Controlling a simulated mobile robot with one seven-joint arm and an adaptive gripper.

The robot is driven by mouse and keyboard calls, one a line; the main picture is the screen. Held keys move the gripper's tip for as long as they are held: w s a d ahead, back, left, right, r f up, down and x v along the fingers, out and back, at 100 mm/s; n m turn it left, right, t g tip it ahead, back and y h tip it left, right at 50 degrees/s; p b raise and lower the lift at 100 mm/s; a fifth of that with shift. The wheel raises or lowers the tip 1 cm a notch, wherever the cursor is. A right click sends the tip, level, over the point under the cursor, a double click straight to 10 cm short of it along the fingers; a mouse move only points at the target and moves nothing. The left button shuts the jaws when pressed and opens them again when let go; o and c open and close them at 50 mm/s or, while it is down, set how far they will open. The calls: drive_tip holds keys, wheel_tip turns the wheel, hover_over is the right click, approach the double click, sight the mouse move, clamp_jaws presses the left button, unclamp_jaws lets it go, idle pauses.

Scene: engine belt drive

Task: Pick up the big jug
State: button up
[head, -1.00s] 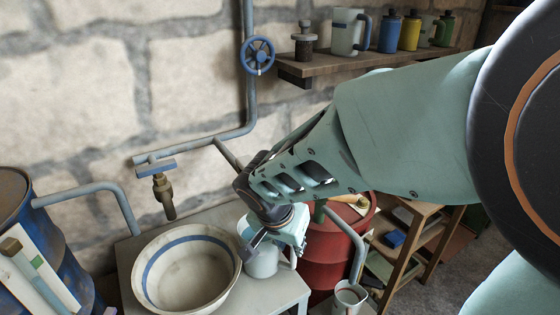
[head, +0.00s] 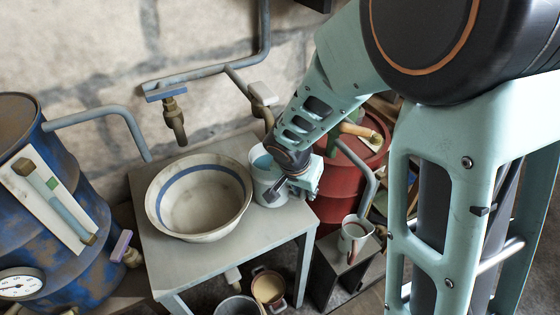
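A white jug (head: 265,176) stands on the small grey table (head: 195,262), just right of a large bowl; it looks the larger of the vessels with handles in view. Its inside looks pale blue near the rim. My gripper (head: 284,188) is at the jug's right side, with one dark finger in front of the jug wall. The gripper covers that side of the jug, so its handle and any contact are hidden. I cannot tell whether the fingers are closed on it.
A wide white bowl (head: 200,233) with a blue band fills the table's middle, under a tap (head: 174,118). A red barrel (head: 340,185) stands close behind right. A smaller mug (head: 352,236) sits on a low stand. A blue barrel (head: 60,215) is at left.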

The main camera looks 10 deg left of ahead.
drive_tip(key=shift+w, duration=0.1)
clamp_jaws()
idle(0.3)
drive_tip(key=shift+w+r, duration=0.1)
drive_tip(key=shift+r, duration=0.1)
idle(0.3)
